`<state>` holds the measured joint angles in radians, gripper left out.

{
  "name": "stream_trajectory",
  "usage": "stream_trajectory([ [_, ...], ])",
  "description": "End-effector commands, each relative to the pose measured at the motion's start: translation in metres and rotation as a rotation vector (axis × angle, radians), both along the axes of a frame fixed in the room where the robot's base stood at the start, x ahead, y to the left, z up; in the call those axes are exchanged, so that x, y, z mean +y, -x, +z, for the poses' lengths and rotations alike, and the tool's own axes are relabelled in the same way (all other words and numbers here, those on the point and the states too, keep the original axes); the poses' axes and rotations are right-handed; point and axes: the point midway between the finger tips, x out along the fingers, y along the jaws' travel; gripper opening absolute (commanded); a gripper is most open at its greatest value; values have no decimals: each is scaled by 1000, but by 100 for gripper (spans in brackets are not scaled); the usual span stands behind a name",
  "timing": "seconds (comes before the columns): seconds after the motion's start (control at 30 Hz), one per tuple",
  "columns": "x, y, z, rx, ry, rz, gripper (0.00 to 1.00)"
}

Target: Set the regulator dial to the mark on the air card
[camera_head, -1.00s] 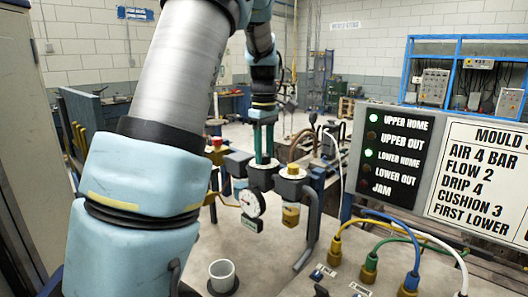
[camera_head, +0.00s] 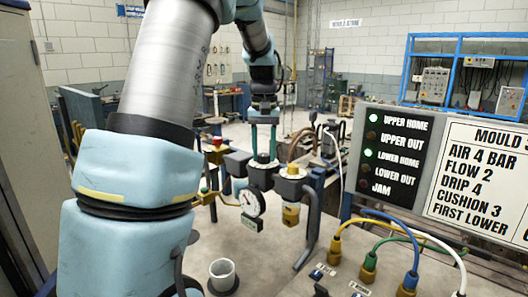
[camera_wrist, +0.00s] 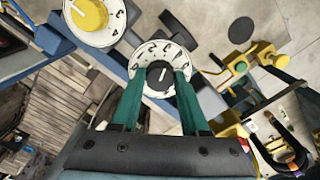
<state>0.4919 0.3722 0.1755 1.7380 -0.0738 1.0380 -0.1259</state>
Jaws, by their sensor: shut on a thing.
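The regulator dial (camera_wrist: 160,52) is a white numbered disc with a dark central knob in the wrist view. My gripper (camera_wrist: 160,78) has its two green fingers shut on the knob, which bears a pale pointer line. The exact number it points at is hard to read. In the head view my gripper (camera_head: 263,145) reaches down onto the regulator (camera_head: 262,176), and the dial face is mostly hidden. A round white gauge (camera_head: 252,204) hangs in front of it; its needle is too small to read. The card (camera_head: 478,180) at right reads "AIR 4 BAR".
A second dial with a yellow knob (camera_wrist: 90,13) stands close beside the regulator. A red-topped yellow fitting (camera_head: 214,150) is to its left. A lamp panel (camera_head: 392,155) shows two green lamps. Hoses and an open cup (camera_head: 222,273) are on the bench in front.

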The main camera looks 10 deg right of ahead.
Motion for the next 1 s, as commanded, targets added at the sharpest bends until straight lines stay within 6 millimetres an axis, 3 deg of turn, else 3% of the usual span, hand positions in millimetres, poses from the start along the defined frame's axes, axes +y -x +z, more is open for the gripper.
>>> stream_trajectory([
  [0.5,0,0,0,-1,0,-348,0],
  [1.0,0,0,0,-1,0,-418,0],
])
